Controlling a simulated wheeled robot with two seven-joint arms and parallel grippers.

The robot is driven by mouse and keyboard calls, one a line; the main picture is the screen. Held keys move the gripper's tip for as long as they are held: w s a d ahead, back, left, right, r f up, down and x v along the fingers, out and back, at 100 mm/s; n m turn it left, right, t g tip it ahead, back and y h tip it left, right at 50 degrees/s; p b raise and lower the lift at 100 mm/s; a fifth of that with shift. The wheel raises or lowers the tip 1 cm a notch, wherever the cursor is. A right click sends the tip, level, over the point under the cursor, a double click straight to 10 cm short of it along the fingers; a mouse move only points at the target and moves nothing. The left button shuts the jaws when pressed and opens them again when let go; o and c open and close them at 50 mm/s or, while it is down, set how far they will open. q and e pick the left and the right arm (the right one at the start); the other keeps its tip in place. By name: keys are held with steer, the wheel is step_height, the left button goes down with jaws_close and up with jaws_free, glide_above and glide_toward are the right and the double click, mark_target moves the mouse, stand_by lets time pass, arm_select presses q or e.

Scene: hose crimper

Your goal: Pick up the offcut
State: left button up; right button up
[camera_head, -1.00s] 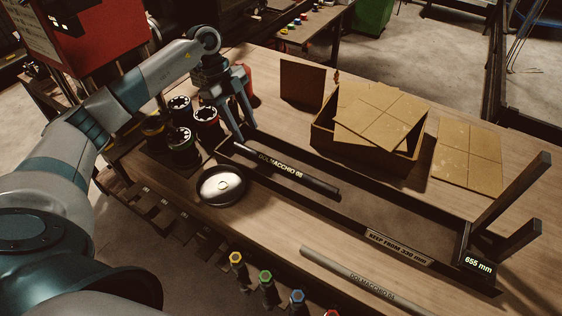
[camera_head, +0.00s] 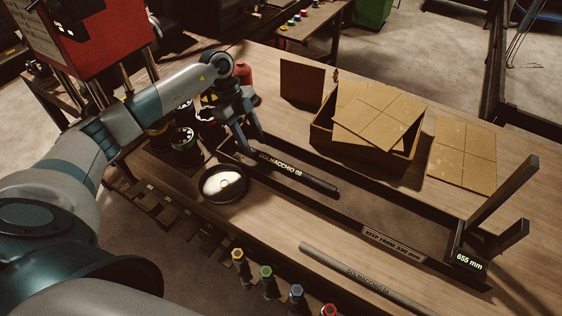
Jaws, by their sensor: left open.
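A dark hose piece (camera_head: 310,180) with pale lettering lies in the left part of a long black measuring tray (camera_head: 345,212). A longer grey hose (camera_head: 365,282) with lettering lies on the table in front of the tray. I cannot tell for sure which of the two is the offcut. My left gripper (camera_head: 251,147) is open, fingers pointing down, at the left end of the dark hose. Its fingers hide part of that end, and I cannot tell whether they touch it. My right gripper is not in view.
An open cardboard box (camera_head: 365,150) with loose flaps stands behind the tray. Dark spools (camera_head: 186,150) and a round metal dish (camera_head: 223,184) are left of it. Coloured-top fittings (camera_head: 266,275) line the front edge. Upright bars (camera_head: 502,190) rise at the tray's right end.

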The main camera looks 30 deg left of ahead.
arm_select(q)
steer(key=shift+p+x, duration=0.55)
steer(key=shift+x, duration=0.9)
steer(key=shift+r, duration=0.1)
jaws_close()
